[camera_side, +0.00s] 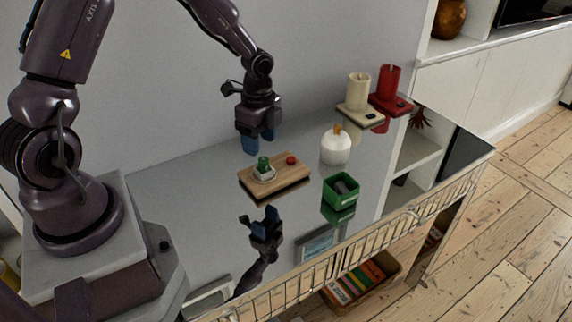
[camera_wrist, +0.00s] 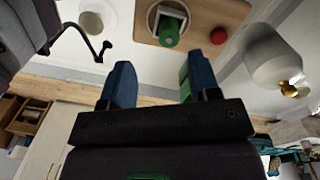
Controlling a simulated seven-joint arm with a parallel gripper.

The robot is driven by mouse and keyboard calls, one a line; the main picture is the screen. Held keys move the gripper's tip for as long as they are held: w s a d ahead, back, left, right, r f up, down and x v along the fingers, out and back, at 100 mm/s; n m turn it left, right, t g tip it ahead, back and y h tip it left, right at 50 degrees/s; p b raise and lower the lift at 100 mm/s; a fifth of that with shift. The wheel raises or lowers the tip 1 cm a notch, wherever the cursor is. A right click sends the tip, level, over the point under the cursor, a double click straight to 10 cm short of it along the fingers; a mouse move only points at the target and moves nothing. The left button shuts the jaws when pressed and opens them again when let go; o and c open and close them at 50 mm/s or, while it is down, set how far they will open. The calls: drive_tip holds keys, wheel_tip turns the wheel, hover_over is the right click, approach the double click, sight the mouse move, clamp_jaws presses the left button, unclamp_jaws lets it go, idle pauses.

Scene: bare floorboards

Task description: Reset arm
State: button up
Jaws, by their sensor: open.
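My gripper (camera_side: 258,146) is open and empty in the side view. It hangs fingers-down above the back of the glossy grey counter, behind the wooden board (camera_side: 296,184) and apart from it. Its two blue fingers also show spread apart in the wrist view (camera_wrist: 160,82), with nothing between them. On the board sit a green piece (camera_side: 263,164) in a pale square holder and a small red knob (camera_side: 291,160). In the wrist view the green piece (camera_wrist: 169,32) and the red knob (camera_wrist: 218,35) show beyond the fingertips.
A white rounded bottle (camera_side: 335,148) with an orange top stands right of the board. A green box (camera_side: 341,201) holding something dark is nearer the front. A cream machine (camera_side: 358,92) and a red one (camera_side: 389,84) stand at the back right. A wire rail (camera_side: 345,250) runs along the front edge.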

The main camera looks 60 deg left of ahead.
drive_tip(key=s+d+r+n+t, duration=0.2)
drive_tip(key=s+d+r+n, duration=0.1)
drive_tip(key=r, duration=0.5)
drive_tip(key=s+d+r+n+t, duration=0.2)
drive_tip(key=s+d+r+n, duration=0.1)
drive_tip(key=s+r+n, duration=0.2)
drive_tip(key=s+d+r+n+t, duration=0.2)
drive_tip(key=s+d+r+n, duration=0.1)
drive_tip(key=s+r, duration=0.5)
wheel_tip(320, 180, up, 3)
drive_tip(key=shift+d+n, duration=0.3)
drive_tip(key=shift+n, duration=0.6)
drive_tip(key=shift+c, duration=0.4)
